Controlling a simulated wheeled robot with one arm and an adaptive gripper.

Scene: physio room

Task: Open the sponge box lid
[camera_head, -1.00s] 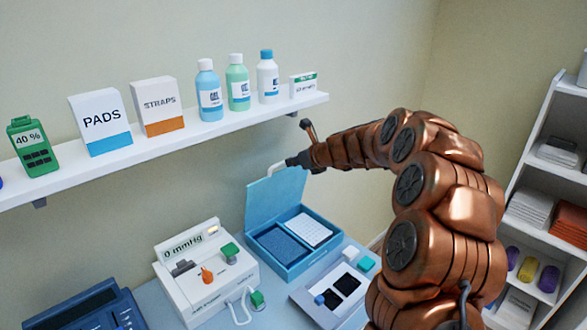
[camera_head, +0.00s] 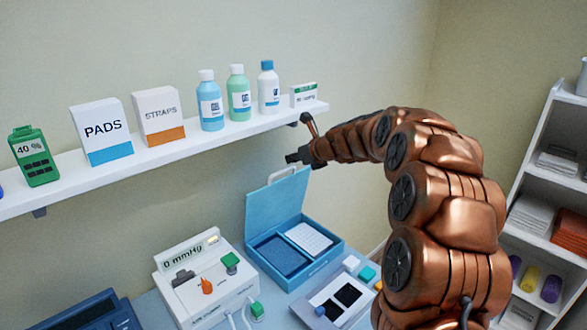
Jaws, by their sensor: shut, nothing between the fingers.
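The blue sponge box (camera_head: 312,267) stands on the table below the shelf. Its lid (camera_head: 273,215) is raised and leans back, near upright, with a pale handle (camera_head: 284,175) along its top edge. Inside are a dark blue sponge (camera_head: 279,255) on the left and a white dimpled piece (camera_head: 309,238) on the right. My gripper (camera_head: 292,158) is shut and empty, just above the lid's handle and apart from it.
A wall shelf (camera_head: 232,128) with boxes and bottles runs close above my gripper. A pressure unit (camera_head: 203,272) reading 0 mmHg stands left of the box. A tray with dark pads (camera_head: 340,299) lies in front. A white rack (camera_head: 545,160) stands at right.

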